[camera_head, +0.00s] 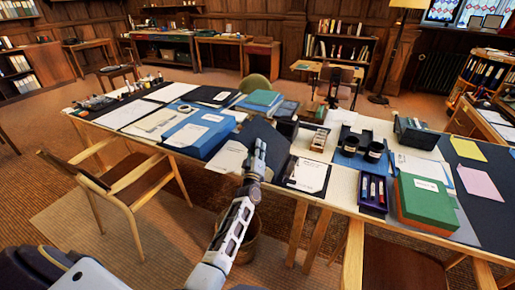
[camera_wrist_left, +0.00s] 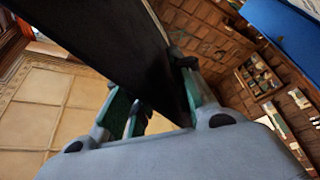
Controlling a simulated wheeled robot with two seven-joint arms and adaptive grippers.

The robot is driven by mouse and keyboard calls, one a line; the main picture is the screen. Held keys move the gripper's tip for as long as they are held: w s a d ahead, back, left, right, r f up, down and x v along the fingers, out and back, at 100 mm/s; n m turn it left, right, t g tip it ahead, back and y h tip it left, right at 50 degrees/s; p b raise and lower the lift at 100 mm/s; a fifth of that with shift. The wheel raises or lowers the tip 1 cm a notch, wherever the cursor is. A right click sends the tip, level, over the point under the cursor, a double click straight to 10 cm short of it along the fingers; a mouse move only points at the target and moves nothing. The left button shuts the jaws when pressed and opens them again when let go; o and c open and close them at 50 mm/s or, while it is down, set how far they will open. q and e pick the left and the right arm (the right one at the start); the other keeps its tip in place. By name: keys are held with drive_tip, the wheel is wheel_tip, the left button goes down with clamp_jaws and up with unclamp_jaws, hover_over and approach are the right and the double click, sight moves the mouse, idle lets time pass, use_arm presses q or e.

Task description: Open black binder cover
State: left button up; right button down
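The black binder cover (camera_head: 266,136) stands raised and tilted near the front edge of the long table, just behind my left gripper (camera_head: 258,158). In the left wrist view the cover (camera_wrist_left: 110,35) is a large dark panel running down between the fingers of the left gripper (camera_wrist_left: 160,100). One finger is partly hidden behind the panel and the other lies along its near side; the gripper appears shut on its edge. A white sheet on a black backing (camera_head: 305,175) lies right of the gripper. The cover's hinge is hidden. My right gripper is not in view.
A blue box file (camera_head: 200,135) lies left of the cover, with loose papers around it. Dark cups (camera_head: 375,152), a pen tray (camera_head: 372,194) and a green box (camera_head: 425,203) stand to the right. A wooden chair (camera_head: 125,185) stands at the front left.

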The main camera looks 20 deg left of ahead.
use_arm(q)
drive_tip(key=shift+d+r, duration=0.1)
drive_tip(key=shift+r, duration=0.2)
drive_tip(key=shift+s, duration=0.15)
drive_tip(key=v, duration=0.7)
drive_tip(key=shift+f, duration=0.2)
drive_tip(key=shift+s, duration=0.1)
idle(0.4)
drive_tip(key=shift+s+d, duration=0.1)
drive_tip(key=d+r+p+v, duration=0.1)
drive_tip(key=p+v, duration=0.4)
drive_tip(key=v, duration=1)
drive_tip(key=shift+s+d, duration=0.15)
drive_tip(key=shift+s, duration=0.2)
idle(2.0)
drive_tip(key=shift+r, duration=0.15)
